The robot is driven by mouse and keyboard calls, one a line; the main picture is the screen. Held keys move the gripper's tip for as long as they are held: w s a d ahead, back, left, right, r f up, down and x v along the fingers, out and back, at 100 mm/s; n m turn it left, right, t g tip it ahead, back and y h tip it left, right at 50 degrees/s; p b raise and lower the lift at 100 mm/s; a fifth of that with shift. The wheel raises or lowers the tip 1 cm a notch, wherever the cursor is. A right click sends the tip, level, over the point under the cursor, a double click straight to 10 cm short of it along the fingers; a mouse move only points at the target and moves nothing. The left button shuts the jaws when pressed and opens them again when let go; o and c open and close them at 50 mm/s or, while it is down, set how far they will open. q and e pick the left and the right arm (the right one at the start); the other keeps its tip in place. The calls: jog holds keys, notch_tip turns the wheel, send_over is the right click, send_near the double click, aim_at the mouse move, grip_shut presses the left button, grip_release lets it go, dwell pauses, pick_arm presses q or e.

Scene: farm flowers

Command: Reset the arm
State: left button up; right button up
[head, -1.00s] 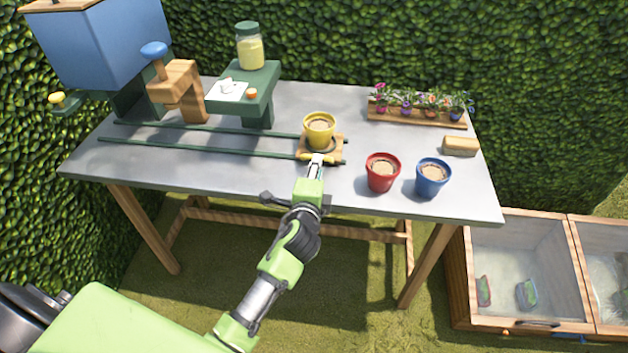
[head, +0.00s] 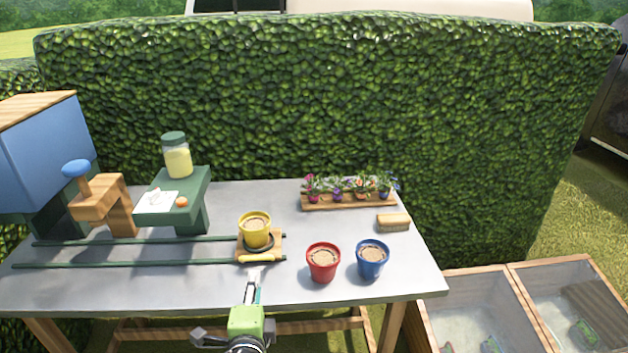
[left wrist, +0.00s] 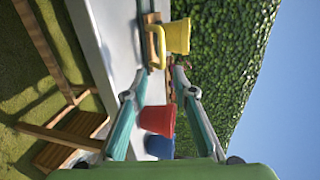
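My left gripper (head: 255,272) comes in from the bottom, over the front part of the grey table (head: 180,290). In the left wrist view its two fingers (left wrist: 158,76) are spread apart with nothing held between them. Just beyond the fingertips is the yellow handle (head: 257,258) of a small wooden carriage (head: 272,244). The gripper looks slightly apart from the handle. A yellow pot (head: 255,231) filled with soil stands upright on the carriage; it also shows in the left wrist view (left wrist: 178,37). My right gripper is not in view.
A red pot (head: 323,263) and a blue pot (head: 372,259) stand right of the gripper. Green rails (head: 140,262) run left. Behind are a flower tray (head: 345,205), a brush (head: 393,222) and a green stand (head: 170,187) with a jar (head: 177,158). A hedge (head: 300,100) closes the back.

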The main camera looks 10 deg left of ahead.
pick_arm(q)
jog(key=s+a+f+n+g, duration=0.3)
jog(key=s+f+n+g, duration=0.45)
jog(key=s, duration=0.65)
jog(key=s+d+f+n+g+h, duration=0.2)
jog(key=s+n, duration=0.1)
jog(key=s, duration=0.5)
jog(key=s+d+f+n+g+h, duration=0.2)
jog(key=s+n, duration=0.1)
jog(key=s, duration=0.5)
notch_tip(320, 180, down, 27)
jog(key=s+g, duration=0.2)
jog(key=s+a+f, duration=0.3)
jog(key=s+f, duration=1.2)
jog(key=s, duration=0.2)
jog(key=shift+f+m+g, duration=0.35)
